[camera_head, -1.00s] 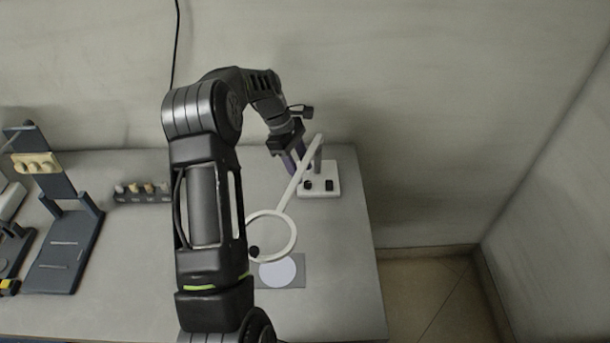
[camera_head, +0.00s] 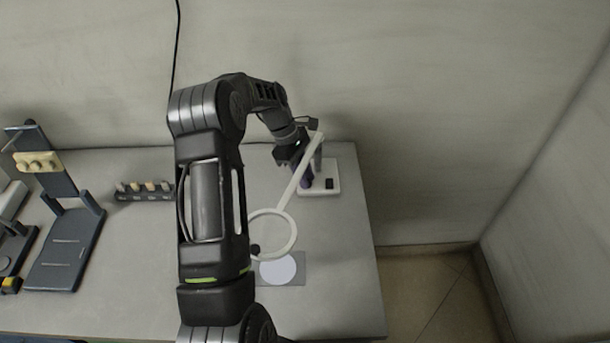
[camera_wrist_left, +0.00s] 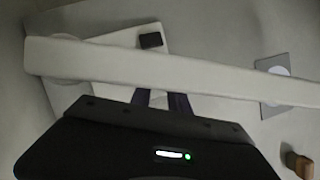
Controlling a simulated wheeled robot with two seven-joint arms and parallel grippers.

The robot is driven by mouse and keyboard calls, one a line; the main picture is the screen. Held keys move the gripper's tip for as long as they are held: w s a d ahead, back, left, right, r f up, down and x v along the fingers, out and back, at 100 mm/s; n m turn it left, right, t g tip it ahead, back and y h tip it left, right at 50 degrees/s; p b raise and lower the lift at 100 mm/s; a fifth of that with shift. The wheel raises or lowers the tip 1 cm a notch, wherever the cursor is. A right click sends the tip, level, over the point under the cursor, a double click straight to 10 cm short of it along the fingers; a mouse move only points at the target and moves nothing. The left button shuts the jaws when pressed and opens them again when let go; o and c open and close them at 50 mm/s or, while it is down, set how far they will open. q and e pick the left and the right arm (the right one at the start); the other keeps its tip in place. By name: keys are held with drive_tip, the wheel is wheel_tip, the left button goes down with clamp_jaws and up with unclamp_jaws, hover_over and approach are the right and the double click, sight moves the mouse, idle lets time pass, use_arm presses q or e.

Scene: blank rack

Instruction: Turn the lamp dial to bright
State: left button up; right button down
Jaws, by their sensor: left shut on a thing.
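The lamp has a white base (camera_head: 334,191) at the right end of the table, a white slanting arm (camera_head: 296,186) and a white ring head (camera_head: 293,240). My left gripper (camera_head: 306,182) reaches down at the left part of the base, its purple fingers behind the lamp arm. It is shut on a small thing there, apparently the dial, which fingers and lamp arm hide. In the left wrist view the lamp arm (camera_wrist_left: 200,77) crosses in front of the fingers (camera_wrist_left: 162,99). A black block (camera_head: 329,183) on the base stays free beside the gripper. My right gripper is not in view.
A grey plate with a white disc (camera_head: 278,270) lies below the ring. A dark rack with several knobs (camera_head: 145,196) stands at the back, and a dark stand (camera_head: 67,246) at the left. The table's right edge is close to the base.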

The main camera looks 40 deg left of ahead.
use_arm(q)
clamp_jaws()
drive_tip(key=n+t, duration=0.1)
drive_tip(key=n, duration=0.2)
drive_tip(key=shift+s, duration=0.1)
drive_tip(key=o, duration=0.8)
unclamp_jaws()
drive_tip(key=shift+y, duration=0.3)
